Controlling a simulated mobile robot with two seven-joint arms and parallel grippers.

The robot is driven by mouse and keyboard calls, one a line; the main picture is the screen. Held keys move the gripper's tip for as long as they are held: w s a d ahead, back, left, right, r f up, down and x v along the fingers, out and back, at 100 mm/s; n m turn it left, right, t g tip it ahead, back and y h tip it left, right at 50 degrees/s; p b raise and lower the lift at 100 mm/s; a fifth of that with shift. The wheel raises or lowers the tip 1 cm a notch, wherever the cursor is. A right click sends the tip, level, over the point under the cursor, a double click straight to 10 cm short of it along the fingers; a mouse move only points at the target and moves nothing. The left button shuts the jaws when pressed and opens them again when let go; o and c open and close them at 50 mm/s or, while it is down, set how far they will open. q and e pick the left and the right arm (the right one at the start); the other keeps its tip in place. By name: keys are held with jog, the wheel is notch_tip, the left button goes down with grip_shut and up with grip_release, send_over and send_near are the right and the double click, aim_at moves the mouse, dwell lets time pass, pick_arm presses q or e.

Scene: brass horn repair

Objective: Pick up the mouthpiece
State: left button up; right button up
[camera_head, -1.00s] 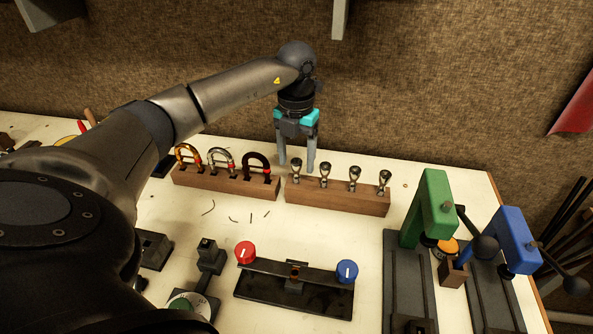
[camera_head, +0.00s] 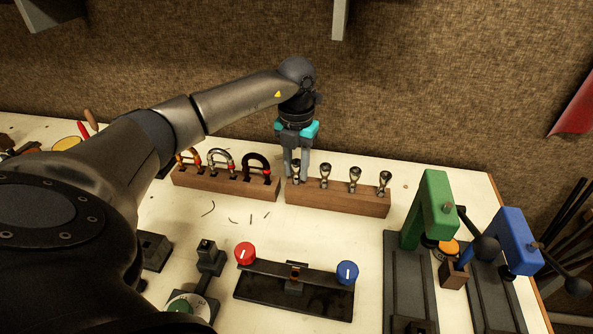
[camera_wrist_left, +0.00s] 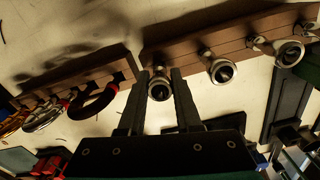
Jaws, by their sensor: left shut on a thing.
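Several silver mouthpieces stand upright in a row on a wooden block (camera_head: 340,200) at the back of the bench. My left gripper (camera_head: 296,175) points down over the left end of that block. It is shut on the leftmost mouthpiece (camera_head: 296,165), with one finger on each side of it. In the left wrist view this mouthpiece (camera_wrist_left: 160,88) shows its round cup between the two fingers (camera_wrist_left: 160,82). Another mouthpiece (camera_head: 325,170) stands just right of it, clear of the fingers. The mouthpiece's lower end is hard to see. My right gripper is not in view.
A second wooden block (camera_head: 228,184) with U-shaped tubes stands close on the left. A black fixture with a red knob (camera_head: 245,253) and a blue knob (camera_head: 347,272) lies in front. Green (camera_head: 432,205) and blue (camera_head: 512,240) presses stand at right. Bare bench lies between.

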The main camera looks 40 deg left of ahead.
pick_arm(q)
grip_shut()
jog(key=shift+r, duration=0.1)
notch_tip(320, 180, up, 10)
jog(key=shift+f+p, duration=0.1)
jog(key=shift+p, duration=0.5)
notch_tip(320, 180, up, 4)
jog(key=p, duration=0.4)
jog(key=shift+r, duration=0.25)
jog(key=shift+d, duration=0.1)
dwell(0.4)
